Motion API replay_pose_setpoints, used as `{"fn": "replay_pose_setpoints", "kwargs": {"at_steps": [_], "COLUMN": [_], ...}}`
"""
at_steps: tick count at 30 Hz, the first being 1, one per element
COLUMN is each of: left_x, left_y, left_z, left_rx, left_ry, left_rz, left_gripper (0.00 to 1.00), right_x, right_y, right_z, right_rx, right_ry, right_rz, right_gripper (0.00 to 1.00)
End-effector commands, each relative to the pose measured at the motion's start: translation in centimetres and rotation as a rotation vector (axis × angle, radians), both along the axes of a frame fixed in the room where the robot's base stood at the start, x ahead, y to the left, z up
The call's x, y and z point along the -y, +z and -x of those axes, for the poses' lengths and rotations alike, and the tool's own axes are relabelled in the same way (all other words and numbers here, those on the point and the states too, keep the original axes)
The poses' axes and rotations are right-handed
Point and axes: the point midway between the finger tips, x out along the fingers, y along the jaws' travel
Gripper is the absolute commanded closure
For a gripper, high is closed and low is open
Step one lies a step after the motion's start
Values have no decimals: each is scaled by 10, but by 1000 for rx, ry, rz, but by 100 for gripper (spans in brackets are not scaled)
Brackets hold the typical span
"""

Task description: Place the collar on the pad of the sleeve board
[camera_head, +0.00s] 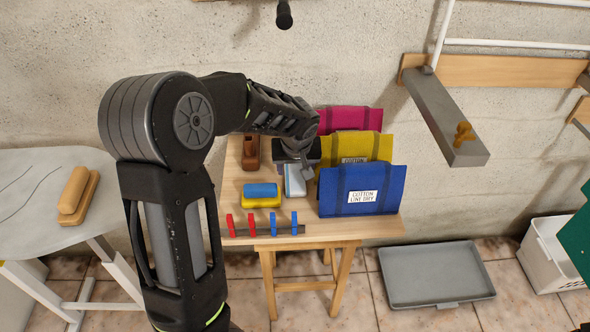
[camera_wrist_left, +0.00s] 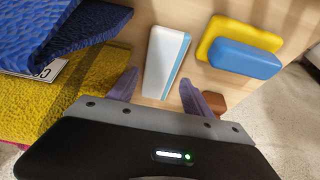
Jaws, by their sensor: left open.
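My left gripper (camera_head: 299,163) is over the wooden table, open and pointing down. In the left wrist view its two purple-grey fingers (camera_wrist_left: 159,88) stand apart, either side of the near end of a white wedge-shaped piece with a light blue edge (camera_wrist_left: 165,60). This piece, possibly the collar, lies on the table and also shows in the head view (camera_head: 295,181). I cannot tell whether the fingers touch it. A grey plank (camera_head: 440,115) juts from the wall at the right, with a small ochre piece on it; it may be the sleeve board. My right gripper is out of view.
A blue-and-yellow block (camera_head: 261,194) lies beside the white piece. A rail with red and blue clips (camera_head: 265,230) lines the table's front. Blue (camera_head: 361,190), yellow and pink folded cloths stand at the right. An ironing board (camera_head: 35,185) is at left, a grey tray (camera_head: 435,275) on the floor.

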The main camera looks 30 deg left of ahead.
Motion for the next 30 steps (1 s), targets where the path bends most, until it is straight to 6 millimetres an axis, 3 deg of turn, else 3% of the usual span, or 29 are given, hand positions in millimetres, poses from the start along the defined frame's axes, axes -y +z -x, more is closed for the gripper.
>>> {"fn": "replay_pose_setpoints", "kwargs": {"at_steps": [6,13,18,30], "left_x": [11,20,22,22], "left_y": [44,80,89,89], "left_z": [13,26,29,29], "left_rx": [5,3,0,0], "left_ry": [-2,-1,0,0], "left_rz": [1,0,0,0], "left_gripper": [42,42,42,42], "right_x": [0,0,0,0], "right_y": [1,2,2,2], "right_z": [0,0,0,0], "right_rx": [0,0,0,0], "right_ry": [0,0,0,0], "right_rz": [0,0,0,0], "right_gripper": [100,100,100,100]}}
